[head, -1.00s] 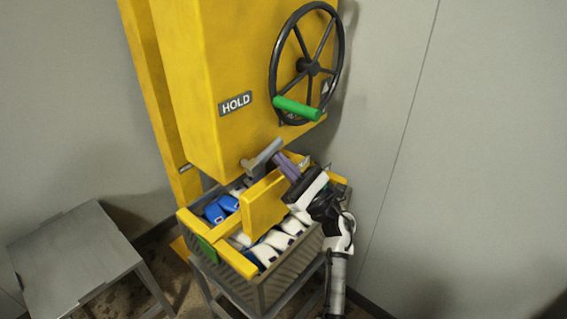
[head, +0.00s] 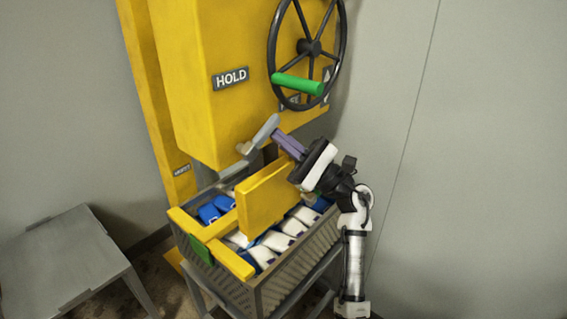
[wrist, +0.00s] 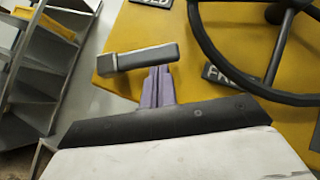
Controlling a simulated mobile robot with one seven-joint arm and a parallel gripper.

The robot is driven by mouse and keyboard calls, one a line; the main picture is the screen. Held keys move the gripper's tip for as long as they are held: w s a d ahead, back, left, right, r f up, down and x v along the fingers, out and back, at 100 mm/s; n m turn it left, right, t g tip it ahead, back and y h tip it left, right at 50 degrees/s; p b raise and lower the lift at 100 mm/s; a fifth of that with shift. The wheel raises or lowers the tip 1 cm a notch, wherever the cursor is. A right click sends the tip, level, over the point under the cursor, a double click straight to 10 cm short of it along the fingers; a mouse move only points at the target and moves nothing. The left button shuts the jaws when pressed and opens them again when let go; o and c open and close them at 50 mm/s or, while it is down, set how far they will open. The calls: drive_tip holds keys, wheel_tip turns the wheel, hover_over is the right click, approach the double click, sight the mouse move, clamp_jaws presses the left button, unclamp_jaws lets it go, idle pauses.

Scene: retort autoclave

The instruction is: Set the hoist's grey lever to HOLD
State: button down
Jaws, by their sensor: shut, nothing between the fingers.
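The hoist's grey lever (head: 263,131) sticks out at the lower edge of the yellow housing, slanting up to the right from its pivot. In the wrist view the lever (wrist: 148,57) points right, nearly level, with its pivot block at the left. The HOLD label (head: 230,77) is above and left of the lever in the head view. A FREE label (wrist: 228,78) is to its right in the wrist view. My gripper (head: 275,135) has its purple fingers shut and empty, right beside the lever's underside. I cannot tell whether they touch it.
A black handwheel (head: 273,50) with a green handle (head: 298,84) is above my gripper. Below hangs a yellow plate (head: 262,205) over a grey crate (head: 285,270) of white and blue packs. A grey table (head: 60,255) stands left. The right side is open up to the wall.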

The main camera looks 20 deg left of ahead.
drive_tip(key=n+g+h+b, duration=0.1)
drive_tip(key=n+b, duration=0.1)
drive_tip(key=b, duration=0.1)
drive_tip(key=r+n+g+h+b, duration=0.1)
drive_tip(key=n+g+b, duration=0.1)
drive_tip(key=b, duration=0.1)
drive_tip(key=shift+s, duration=0.1)
drive_tip(key=r+n+g+h+b, duration=0.1)
drive_tip(key=n+b, duration=0.2)
drive_tip(key=shift+s+r+n+g+h, duration=0.2)
drive_tip(key=shift+r+n+g+h, duration=0.1)
drive_tip(key=shift+r+g+h, duration=0.1)
drive_tip(key=shift+s+a+r+n+g+h+b, duration=0.15)
drive_tip(key=shift+s+r+n+h+b, duration=0.25)
drive_tip(key=shift+r+n+h, duration=0.3)
drive_tip(key=shift+s+a+r+n+g+h+b, duration=0.1)
drive_tip(key=shift+s+a+r+n+h+b, duration=0.1)
drive_tip(key=shift+s+r+n+h+b, duration=0.35)
drive_tip(key=shift+s+a+r+n+g+h+b, duration=0.15)
drive_tip(key=shift+s+r+n+h+b, duration=0.1)
drive_tip(key=shift+r+n+h, duration=0.55)
drive_tip(key=shift+f+y, duration=0.15)
drive_tip(key=shift+y, duration=0.1)
